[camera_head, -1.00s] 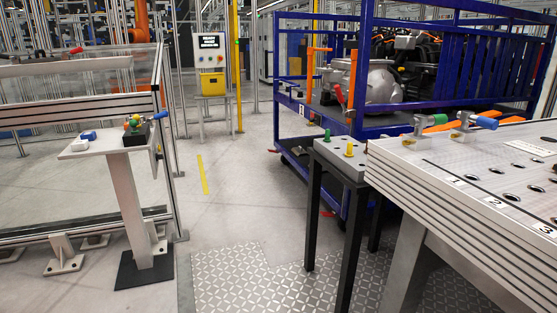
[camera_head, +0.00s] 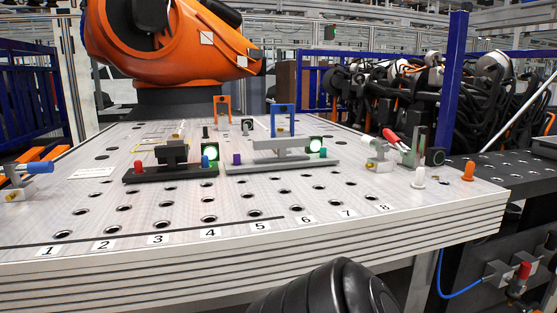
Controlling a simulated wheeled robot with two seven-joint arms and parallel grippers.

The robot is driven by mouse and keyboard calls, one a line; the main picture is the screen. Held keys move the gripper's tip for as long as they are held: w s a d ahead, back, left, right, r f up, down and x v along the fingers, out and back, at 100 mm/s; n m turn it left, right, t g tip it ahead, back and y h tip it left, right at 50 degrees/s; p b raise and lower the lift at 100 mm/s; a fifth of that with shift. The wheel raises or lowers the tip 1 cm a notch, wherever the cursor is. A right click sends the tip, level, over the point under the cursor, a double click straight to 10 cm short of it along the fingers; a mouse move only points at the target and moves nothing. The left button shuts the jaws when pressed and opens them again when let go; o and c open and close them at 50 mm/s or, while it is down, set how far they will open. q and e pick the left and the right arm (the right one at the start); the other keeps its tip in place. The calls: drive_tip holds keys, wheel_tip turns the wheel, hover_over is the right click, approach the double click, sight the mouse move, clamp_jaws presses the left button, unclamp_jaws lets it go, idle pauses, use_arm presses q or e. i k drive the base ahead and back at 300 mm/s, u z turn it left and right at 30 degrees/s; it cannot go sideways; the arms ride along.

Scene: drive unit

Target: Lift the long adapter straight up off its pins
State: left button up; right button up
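A purple knob (camera_head: 236,159) and a teal knob (camera_head: 323,153) stand near the plate's ends. Whether pins pass through the bar is too small to tell. To its left, a shorter dark block (camera_head: 173,153) sits on a black base plate (camera_head: 170,174) with red and blue knobs. Neither of my grippers shows.
The perforated table (camera_head: 130,218) is clear along its front, by numbers 1 to 8. Clamps stand at its left (camera_head: 22,180) and right (camera_head: 378,155) sides. An orange robot arm (camera_head: 165,45) looms behind. A dark side table (camera_head: 500,175) stands at right.

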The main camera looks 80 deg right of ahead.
sight(283, 161)
drive_tip(key=z, duration=2.75)
